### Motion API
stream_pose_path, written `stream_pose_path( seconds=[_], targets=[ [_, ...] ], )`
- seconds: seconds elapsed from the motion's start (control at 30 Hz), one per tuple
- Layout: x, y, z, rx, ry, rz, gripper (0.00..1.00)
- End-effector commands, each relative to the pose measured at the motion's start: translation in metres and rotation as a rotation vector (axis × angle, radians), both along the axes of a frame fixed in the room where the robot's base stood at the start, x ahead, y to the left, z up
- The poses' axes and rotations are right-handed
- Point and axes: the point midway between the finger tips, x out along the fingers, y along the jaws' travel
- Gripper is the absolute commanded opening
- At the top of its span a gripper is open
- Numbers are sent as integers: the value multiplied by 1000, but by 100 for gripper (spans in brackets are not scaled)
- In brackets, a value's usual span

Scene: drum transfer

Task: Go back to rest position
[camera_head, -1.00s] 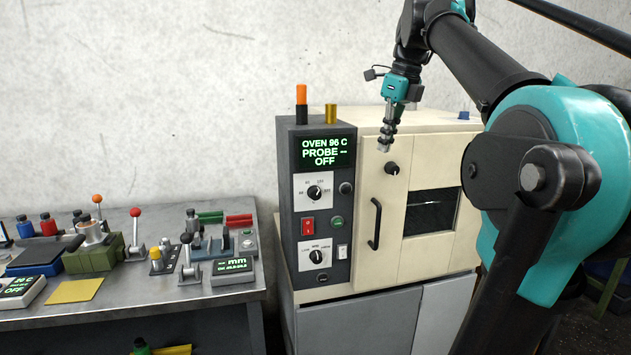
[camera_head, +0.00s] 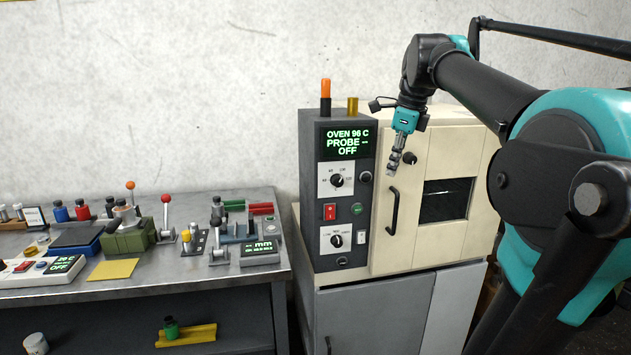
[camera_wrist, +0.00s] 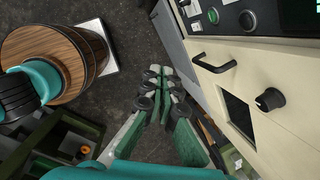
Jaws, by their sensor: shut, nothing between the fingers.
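My gripper (camera_head: 393,163) hangs pointing down in front of the upper part of the oven (camera_head: 410,255), in the head view. It is shut and empty, and apart from the oven door. In the wrist view the fingers of my gripper (camera_wrist: 168,75) meet at their tips over the dark floor. The oven's display reads "OVEN 96 C PROBE -- OFF". The oven door is closed, with a black handle (camera_head: 392,211) and a dark window (camera_head: 446,200). The handle also shows in the wrist view (camera_wrist: 214,63).
A metal workbench (camera_head: 190,290) at the left carries several small devices, levers and a yellow plate (camera_head: 113,269). In the wrist view a wooden drum (camera_wrist: 62,60) stands on a pale plate at the upper left, and a green crate (camera_wrist: 65,140) is below it. Floor shows between drum and oven.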

Motion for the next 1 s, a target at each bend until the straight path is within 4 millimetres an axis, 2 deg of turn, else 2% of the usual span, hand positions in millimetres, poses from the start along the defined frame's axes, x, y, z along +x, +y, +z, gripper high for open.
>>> stream_pose_path(
  seconds=[0.17,0.27,0.43,0.6,0.7,0.8,0.9,1.0],
  targets=[
    [1,0,-52,-65,-48,227,0],
    [-2,0,-95,-123,-86,414,0],
    [-23,1,-181,-249,-151,808,0],
    [-60,2,-263,-385,-202,1204,0],
    [-88,3,-307,-466,-223,1432,0],
    [-116,2,-342,-539,-235,1633,0],
    [-139,2,-367,-595,-242,1785,0],
    [-154,2,-381,-631,-243,1884,0]
  ],
)
